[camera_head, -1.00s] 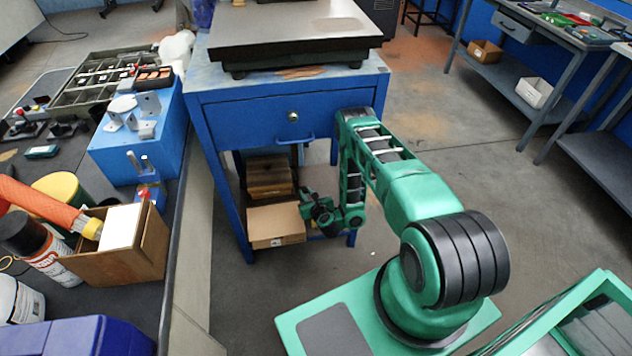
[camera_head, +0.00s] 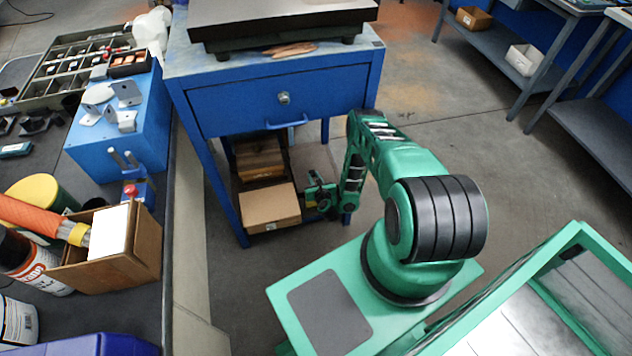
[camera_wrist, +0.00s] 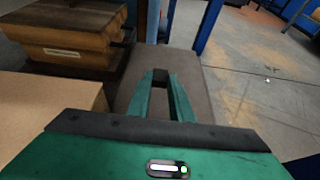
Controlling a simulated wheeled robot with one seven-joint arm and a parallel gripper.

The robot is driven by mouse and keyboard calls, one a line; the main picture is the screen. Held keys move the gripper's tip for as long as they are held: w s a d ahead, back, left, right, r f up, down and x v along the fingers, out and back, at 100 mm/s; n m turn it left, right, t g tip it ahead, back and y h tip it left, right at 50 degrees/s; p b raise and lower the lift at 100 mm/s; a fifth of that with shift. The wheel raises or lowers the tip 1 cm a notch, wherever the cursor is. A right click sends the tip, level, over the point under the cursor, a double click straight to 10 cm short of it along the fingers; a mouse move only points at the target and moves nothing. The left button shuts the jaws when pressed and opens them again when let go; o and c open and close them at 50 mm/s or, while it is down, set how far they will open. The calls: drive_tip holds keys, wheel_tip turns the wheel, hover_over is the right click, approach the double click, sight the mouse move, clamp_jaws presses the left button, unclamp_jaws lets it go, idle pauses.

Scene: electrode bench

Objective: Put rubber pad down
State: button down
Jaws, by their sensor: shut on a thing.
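My gripper (camera_wrist: 161,82) shows in the wrist view with its two green fingers close together. In the head view my gripper (camera_head: 318,198) is low, by the lower shelf of the blue table (camera_head: 235,105), just right of a cardboard box (camera_head: 270,208). The pad is too small and hidden to make out there.
The cardboard box also shows at left in the wrist view (camera_wrist: 55,95). A wooden box (camera_head: 258,160) sits behind it on the shelf. The table's drawer and legs frame the space around my gripper. Open floor (camera_head: 450,150) lies to the right.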

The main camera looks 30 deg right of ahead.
drive_tip(key=shift+w+d+f, duration=0.35)
drive_tip(key=shift+d+f, duration=0.05)
drive_tip(key=shift+d, duration=0.2)
drive_tip(key=shift+w+d+f, duration=0.3)
drive_tip(key=shift+d+f, duration=0.1)
drive_tip(key=shift+d, duration=0.15)
drive_tip(key=shift+f, duration=2.05)
drive_tip(key=c, duration=1.6)
unclamp_jaws()
drive_tip(key=shift+v, duration=6)
